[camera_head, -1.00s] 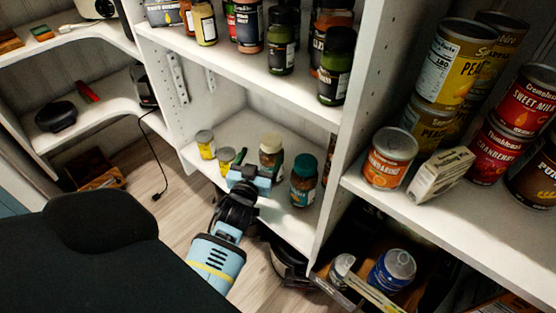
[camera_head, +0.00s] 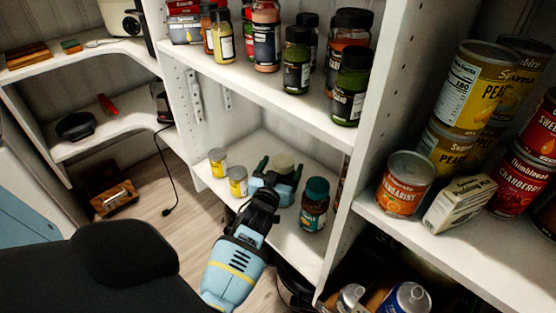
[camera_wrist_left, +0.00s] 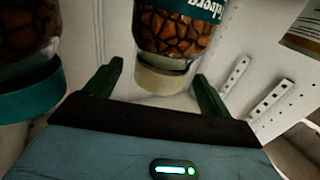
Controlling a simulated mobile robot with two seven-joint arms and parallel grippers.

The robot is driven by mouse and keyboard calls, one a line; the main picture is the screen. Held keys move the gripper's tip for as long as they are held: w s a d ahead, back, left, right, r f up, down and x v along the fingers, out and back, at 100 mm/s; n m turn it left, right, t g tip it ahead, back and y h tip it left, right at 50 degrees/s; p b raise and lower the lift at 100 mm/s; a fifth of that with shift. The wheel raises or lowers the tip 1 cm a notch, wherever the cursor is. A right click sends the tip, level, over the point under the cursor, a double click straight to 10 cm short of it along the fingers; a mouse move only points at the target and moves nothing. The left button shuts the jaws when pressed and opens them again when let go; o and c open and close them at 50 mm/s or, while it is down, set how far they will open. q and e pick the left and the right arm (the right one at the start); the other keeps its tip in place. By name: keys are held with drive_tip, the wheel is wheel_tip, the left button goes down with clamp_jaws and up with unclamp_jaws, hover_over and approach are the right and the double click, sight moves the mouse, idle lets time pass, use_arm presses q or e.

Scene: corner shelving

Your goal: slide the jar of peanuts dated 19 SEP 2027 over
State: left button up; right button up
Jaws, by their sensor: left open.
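A nut jar with a cream lid (camera_head: 283,160) stands on the lower white shelf, mostly hidden behind my left gripper (camera_head: 277,172). The left wrist view shows this jar (camera_wrist_left: 178,32) upside down, with brown nuts behind clear walls and a teal label. My left gripper (camera_wrist_left: 157,84) is open there, its two dark green fingers on either side of the jar's lid end. I cannot tell whether they touch it. A second nut jar with a teal lid (camera_head: 314,208) stands to the right; it also shows in the left wrist view (camera_wrist_left: 28,40). No date is readable.
Two small yellow-labelled jars (camera_head: 238,182) stand left of my gripper on the same shelf. The shelf above holds several spice jars (camera_head: 297,62). A white upright panel (camera_head: 372,130) bounds the lower shelf on the right, with cans (camera_head: 406,185) beyond it.

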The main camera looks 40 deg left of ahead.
sight(286, 156)
use_arm(q)
drive_tip(key=shift+b+x, duration=0.45)
drive_tip(key=shift+x, duration=1.6)
drive_tip(key=c, duration=1.4)
drive_tip(key=shift+c, duration=0.2)
drive_tip(key=shift+s, duration=0.2)
